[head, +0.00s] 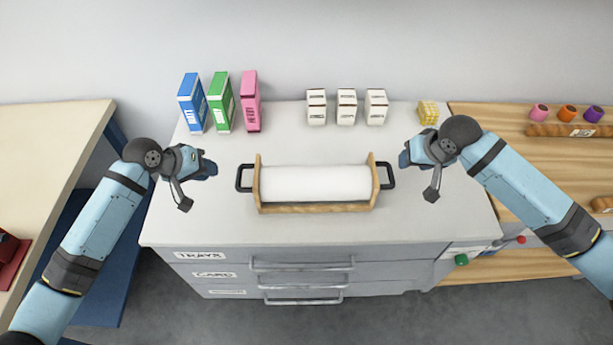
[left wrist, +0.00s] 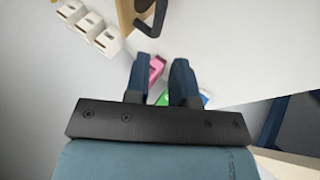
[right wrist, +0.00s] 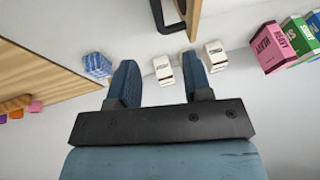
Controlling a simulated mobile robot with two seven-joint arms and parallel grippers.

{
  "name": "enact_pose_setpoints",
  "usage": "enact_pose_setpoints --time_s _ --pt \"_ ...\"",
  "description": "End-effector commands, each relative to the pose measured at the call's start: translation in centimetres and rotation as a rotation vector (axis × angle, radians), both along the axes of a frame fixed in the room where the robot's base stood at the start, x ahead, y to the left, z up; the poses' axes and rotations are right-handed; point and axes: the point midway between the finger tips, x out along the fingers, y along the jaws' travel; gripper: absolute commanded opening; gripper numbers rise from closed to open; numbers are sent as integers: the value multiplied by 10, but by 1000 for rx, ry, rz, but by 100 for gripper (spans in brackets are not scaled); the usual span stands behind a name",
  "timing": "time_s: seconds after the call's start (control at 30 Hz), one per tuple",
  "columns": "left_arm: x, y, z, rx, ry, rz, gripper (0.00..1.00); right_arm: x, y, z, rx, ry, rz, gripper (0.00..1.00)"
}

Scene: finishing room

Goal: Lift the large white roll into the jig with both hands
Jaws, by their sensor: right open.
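The large white roll (head: 315,183) lies lengthwise in a wooden cradle (head: 315,207) on the grey counter. The cradle has upright wooden ends and a black handle at each side, the left handle (head: 241,178) and the right handle (head: 387,176). I cannot tell whether this cradle is the jig; no other jig shows. My left gripper (head: 209,168) is open and empty, left of the left handle and apart from it. My right gripper (head: 404,158) is open and empty, close to the right handle, with no contact visible. A handle also shows in the left wrist view (left wrist: 157,22) and the right wrist view (right wrist: 158,14).
Blue (head: 192,102), green (head: 221,102) and pink (head: 250,101) boxes stand at the back left. The counter (head: 300,228) in front of the cradle is clear.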

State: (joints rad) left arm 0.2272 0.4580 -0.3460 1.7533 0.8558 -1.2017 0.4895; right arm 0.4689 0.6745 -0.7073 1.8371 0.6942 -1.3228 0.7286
Motion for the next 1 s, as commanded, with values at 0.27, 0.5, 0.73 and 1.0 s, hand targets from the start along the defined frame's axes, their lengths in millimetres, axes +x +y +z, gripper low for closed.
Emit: enact_pose_setpoints --time_s 0.27,0.5,0.73,1.0 --pt "1 0 1 -2 3 0 23 1 -1 1 -2 3 -2 46" --pt "6 -7 -11 -2 5 1 23 6 2 -12 -1 3 -3 46" --pt "22 -29 -43 -2 5 1 23 22 9 -51 -3 5 -4 46" --pt "42 -54 -83 -1 4 1 23 41 18 -97 -2 3 -2 46"
